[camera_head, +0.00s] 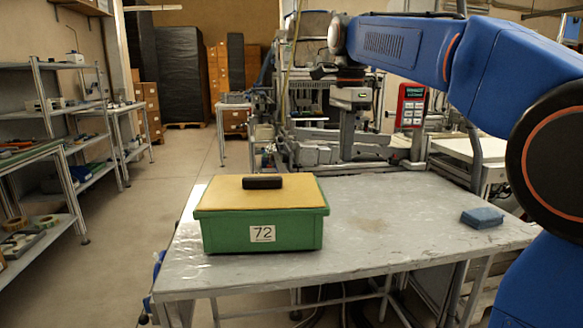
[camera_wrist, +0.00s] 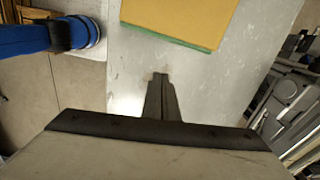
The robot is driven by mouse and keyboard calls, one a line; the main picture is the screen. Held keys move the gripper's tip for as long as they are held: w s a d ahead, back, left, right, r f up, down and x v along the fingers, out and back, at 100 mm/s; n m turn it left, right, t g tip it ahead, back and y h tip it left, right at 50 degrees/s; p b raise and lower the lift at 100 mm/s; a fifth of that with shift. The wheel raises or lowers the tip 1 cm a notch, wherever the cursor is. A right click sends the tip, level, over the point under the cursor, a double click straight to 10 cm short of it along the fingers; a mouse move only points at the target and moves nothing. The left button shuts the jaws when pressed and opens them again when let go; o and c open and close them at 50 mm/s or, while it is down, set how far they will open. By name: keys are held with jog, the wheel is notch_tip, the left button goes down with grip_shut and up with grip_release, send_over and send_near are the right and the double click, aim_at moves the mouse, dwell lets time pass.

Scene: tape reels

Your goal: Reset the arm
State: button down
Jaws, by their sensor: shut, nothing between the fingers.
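My blue arm reaches in from the right in the head view. My gripper (camera_head: 352,102) hangs above the back of the table, clear of everything on it. In the wrist view its fingers (camera_wrist: 161,76) are together with nothing between them, over the bare grey tabletop. A green crate (camera_head: 262,232) labelled 72 stands on the left part of the table (camera_head: 400,215). It has a flat yellow-tan top (camera_head: 290,194), which also shows at the top of the wrist view (camera_wrist: 180,20). A small black object (camera_head: 262,182) lies on that top.
A blue block or cloth (camera_head: 482,217) lies at the table's right. The table's middle is bare. Machinery with a red-framed display (camera_head: 410,104) stands behind the table. Shelves (camera_head: 50,110) line the left wall, with open floor between.

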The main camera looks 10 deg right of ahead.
jog(key=s+d+f+n+t, duration=0.2)
jog(key=s+f+n, duration=0.6)
jog(key=s+f, duration=0.6)
jog(key=s+d+f+n+t, duration=0.2)
jog(key=s+d+f+n, duration=0.2)
jog(key=s+f+n, duration=0.5)
jog(key=s+f, duration=0.5)
jog(key=f, duration=0.1)
jog(key=shift+s+d+f+t, duration=0.2)
jog(key=shift+f+t, duration=0.1)
jog(key=shift+t, duration=0.1)
